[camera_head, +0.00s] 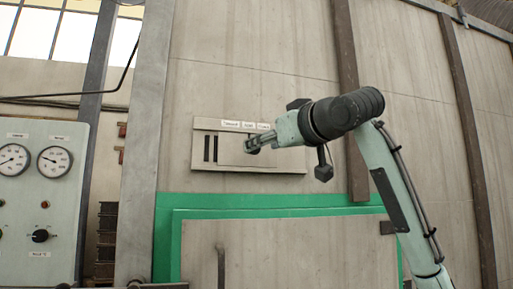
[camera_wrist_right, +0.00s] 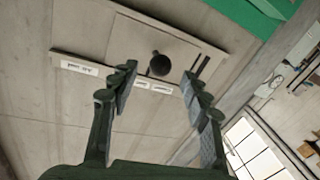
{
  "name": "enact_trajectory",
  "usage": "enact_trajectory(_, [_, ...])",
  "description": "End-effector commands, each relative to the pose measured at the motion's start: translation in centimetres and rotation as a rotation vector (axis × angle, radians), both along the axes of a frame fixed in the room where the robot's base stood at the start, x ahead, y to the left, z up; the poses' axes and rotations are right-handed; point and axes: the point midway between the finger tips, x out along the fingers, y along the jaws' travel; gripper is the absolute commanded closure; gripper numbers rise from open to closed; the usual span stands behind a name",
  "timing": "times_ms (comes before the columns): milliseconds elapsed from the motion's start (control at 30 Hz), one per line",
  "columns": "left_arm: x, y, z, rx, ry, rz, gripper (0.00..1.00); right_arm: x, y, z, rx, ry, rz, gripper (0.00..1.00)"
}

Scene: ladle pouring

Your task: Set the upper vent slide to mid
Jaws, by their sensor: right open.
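The upper vent (camera_head: 206,168) is a pale framed panel on the wall, with small white labels (camera_head: 231,124) on its top edge too blurred to read. Dark slots (camera_head: 210,148) show at its left end, and a sliding plate (camera_head: 229,150) covers the rest. In the right wrist view the plate (camera_wrist_right: 131,40) carries a round black knob (camera_wrist_right: 159,65). My right gripper (camera_head: 250,147) is at the vent, hiding most of the knob in the head view. Its fingers (camera_wrist_right: 158,76) are open, with the knob between the tips in the picture; I cannot tell contact. My left gripper is not in view.
Below the vent is a green-framed panel (camera_head: 290,213). A grey upright post (camera_head: 147,150) stands left of the vent, and a gauge cabinet (camera_head: 37,200) is farther left. A brown vertical beam (camera_head: 345,60) runs up the wall behind my right arm.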

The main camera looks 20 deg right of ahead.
Motion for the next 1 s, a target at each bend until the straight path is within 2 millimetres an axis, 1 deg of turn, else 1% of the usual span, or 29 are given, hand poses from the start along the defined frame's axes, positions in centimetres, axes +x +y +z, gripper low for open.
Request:
enact_trajectory(33, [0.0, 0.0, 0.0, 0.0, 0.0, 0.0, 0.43, -1.2, -0.3, 0.1, -0.001, -0.003, 0.001, 0.53])
enact_trajectory(200, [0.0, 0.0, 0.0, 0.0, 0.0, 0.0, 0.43, -4.3, -1.0, 0.1, 0.0, -0.003, 0.001, 0.53])
enact_trajectory(300, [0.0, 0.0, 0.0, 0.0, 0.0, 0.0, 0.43, -5.6, -1.3, 0.1, -0.001, -0.002, 0.0, 0.53])
enact_trajectory(400, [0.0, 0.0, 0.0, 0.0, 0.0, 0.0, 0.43, -6.3, -1.5, 0.0, 0.001, 0.0, 0.0, 0.53])
enact_trajectory(533, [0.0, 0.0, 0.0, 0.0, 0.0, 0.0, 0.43, -6.6, -1.5, 0.0, 0.001, 0.0, 0.001, 0.53])
enact_trajectory(1000, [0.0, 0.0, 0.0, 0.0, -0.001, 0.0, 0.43, -6.6, -1.5, 0.0, 0.001, 0.0, 0.001, 0.53])
